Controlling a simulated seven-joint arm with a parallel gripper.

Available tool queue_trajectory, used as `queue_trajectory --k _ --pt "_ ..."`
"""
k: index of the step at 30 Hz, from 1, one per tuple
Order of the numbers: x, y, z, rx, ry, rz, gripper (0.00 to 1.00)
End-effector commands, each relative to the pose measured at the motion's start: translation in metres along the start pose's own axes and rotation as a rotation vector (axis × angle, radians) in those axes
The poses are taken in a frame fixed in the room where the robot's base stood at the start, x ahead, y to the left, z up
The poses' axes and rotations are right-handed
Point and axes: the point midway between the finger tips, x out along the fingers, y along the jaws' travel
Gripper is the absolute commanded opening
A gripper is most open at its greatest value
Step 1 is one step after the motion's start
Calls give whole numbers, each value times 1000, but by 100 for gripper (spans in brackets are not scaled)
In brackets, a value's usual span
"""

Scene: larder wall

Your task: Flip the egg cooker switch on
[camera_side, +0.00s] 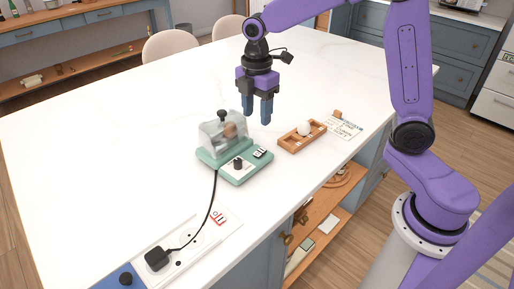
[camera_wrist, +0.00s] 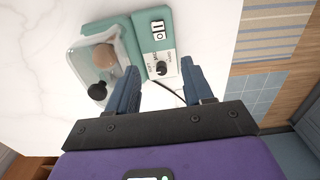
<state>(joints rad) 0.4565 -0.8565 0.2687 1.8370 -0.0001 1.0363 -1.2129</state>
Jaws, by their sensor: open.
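The egg cooker (camera_side: 207,156) has a teal base and a clear lid with a black knob, with a brown egg (camera_side: 230,130) inside. It also shows in the wrist view (camera_wrist: 149,40). Its switch (camera_side: 260,153) is a small black-and-white rocker on the base, also in the wrist view (camera_wrist: 158,29); I cannot tell its position. A black dial (camera_wrist: 161,68) sits beside the switch. My gripper (camera_side: 257,118) is open and empty, fingers down, above the counter behind the cooker, apart from it. In the wrist view, the dial appears between the fingertips.
A wooden tray (camera_side: 288,145) with a white egg (camera_side: 304,128) and a written card (camera_side: 347,130) lie to the right. A black cord runs from the cooker to a plug (camera_side: 157,258) in a white socket panel with a red switch (camera_side: 218,217). The counter left of the cooker is clear.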

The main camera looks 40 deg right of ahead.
Motion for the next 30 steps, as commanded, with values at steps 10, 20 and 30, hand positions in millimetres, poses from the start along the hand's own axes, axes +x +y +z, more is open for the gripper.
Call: queue_trajectory --k 10,20,30 --pt "67 -2 1 1 -2 -5 51" --pt "113 -1 0 1 -1 -2 51" --pt "122 0 0 1 0 1 51"
